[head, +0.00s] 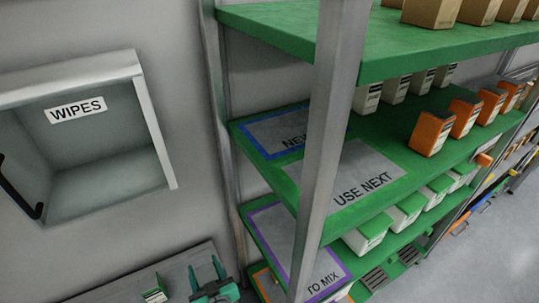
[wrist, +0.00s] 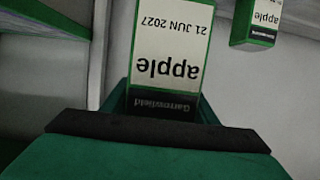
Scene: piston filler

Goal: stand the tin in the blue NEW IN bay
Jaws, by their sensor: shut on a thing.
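The tin (wrist: 168,55) fills the middle of the wrist view, its white label reading upside down "apple", "21 JUN 2027" and "Garrowfield", with green edges. My gripper (head: 206,278) is at the bottom of the head view and is shut on the tin; its dark-edged green part crosses the lower wrist view. The tin is hard to make out between the fingers in the head view. The blue-bordered NEW IN bay (head: 270,133) lies on the middle green shelf, partly behind a grey post. My gripper is below and left of it.
The grey post (head: 330,110) stands before the bays. USE NEXT (head: 355,170) lies beside NEW IN; purple-bordered TO MIX (head: 325,268) is below. White and orange cartons (head: 430,133) fill the shelf's right. Another apple pack (wrist: 255,22) is near the held one. A WIPES box (head: 80,180) hangs left.

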